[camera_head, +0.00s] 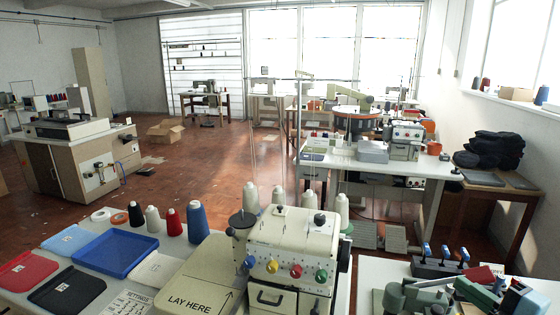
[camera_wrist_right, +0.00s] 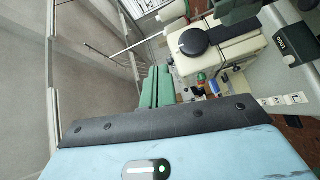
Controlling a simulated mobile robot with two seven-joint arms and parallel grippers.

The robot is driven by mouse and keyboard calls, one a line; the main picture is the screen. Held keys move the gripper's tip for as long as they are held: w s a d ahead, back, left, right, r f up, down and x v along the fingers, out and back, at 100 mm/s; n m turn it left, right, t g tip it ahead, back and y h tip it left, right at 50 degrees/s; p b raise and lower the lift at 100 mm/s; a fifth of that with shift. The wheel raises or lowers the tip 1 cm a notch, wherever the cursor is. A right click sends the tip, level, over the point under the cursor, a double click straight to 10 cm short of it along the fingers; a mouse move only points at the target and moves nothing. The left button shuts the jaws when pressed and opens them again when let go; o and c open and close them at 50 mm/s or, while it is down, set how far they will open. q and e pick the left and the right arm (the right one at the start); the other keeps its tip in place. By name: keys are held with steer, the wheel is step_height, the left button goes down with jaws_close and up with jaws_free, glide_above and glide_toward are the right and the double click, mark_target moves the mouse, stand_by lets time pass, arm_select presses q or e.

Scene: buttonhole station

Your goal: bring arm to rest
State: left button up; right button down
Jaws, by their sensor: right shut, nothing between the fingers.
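My right gripper (camera_wrist_right: 158,72) shows in the right wrist view as two narrow green fingers lying side by side, shut, with nothing between them. They stand beyond the black band and pale blue casing of my own wrist. The fingers appear apart from the cream machine beyond them. In the head view, green and dark parts crowd the lower right corner, and I cannot cleanly separate my gripper from the equipment there. My left gripper is in neither view.
A cream overlock machine (camera_head: 293,250) with coloured knobs stands in front, beside a "LAY HERE" board (camera_head: 198,284). A blue tray (camera_head: 112,254) and thread cones (camera_head: 197,222) are to the left. Blue-handled clamps (camera_head: 444,262) stand at right. Open floor (camera_head: 185,172) lies behind.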

steer(key=s+f+m+g+h, duration=0.1)
steer(key=s+f+m+h, duration=0.2)
steer(key=f, duration=0.3)
steer(key=s+f+m+g+h, duration=0.2)
steer(key=s+f+m+h, duration=0.1)
steer(key=s+f+m, duration=0.2)
steer(key=s+d+f+m+g+h, duration=0.1)
steer(key=s+f+m+g+h, duration=0.1)
steer(key=f, duration=0.6)
steer(key=shift+s+f+m+h, duration=0.25)
steer(key=shift+s+m, duration=0.25)
steer(key=shift+m, duration=0.35)
steer(key=shift+s+f+m+h, duration=0.2)
steer(key=shift+s+m, duration=0.25)
steer(key=shift+m, duration=0.4)
steer(key=s+a+f+m+g+y, duration=0.1)
steer(key=s+a+f+m+g, duration=0.2)
steer(key=s+a+f+g, duration=0.5)
steer(key=s+a+f+m+g+y, duration=0.15)
steer(key=s+a, duration=0.45)
steer(key=s, duration=0.6)
steer(key=w+a+f+t+y, duration=0.1)
steer(key=w+a+f+t, duration=0.1)
steer(key=w+f+t, duration=0.3)
step_height(320, 180, down, 4)
steer(key=shift+w+a+f+t+y, duration=0.15)
steer(key=shift+t+y, duration=0.25)
steer(key=shift+t, duration=0.55)
steer(key=shift+m, duration=0.25)
